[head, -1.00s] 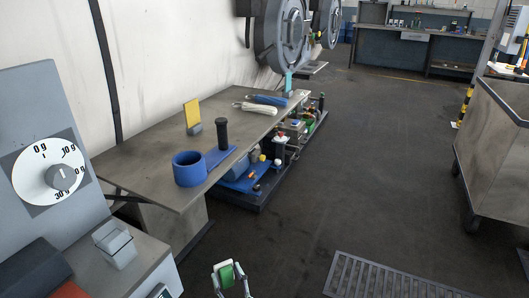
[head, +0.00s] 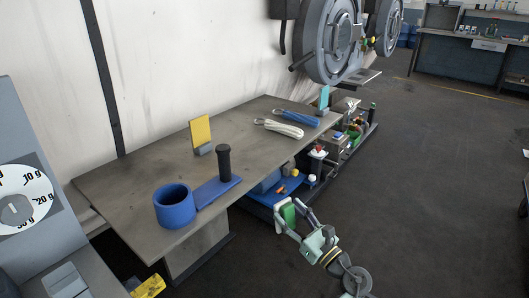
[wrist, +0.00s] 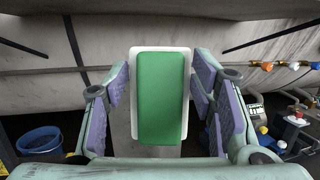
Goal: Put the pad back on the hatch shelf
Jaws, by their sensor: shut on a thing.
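The pad (head: 289,214), green with a white backing, is held between the fingers of my gripper (head: 292,213). In the wrist view, the pad (wrist: 161,98) is upright and its green face fills the space between the purple finger pads. In the head view, my gripper is in front of the right part of a long grey shelf (head: 128,188), apart from it. The round grey hatch (head: 328,42) is on the machine beyond the shelf's far end. A small ledge (head: 362,77) shows below it; I cannot tell which surface is the hatch shelf.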

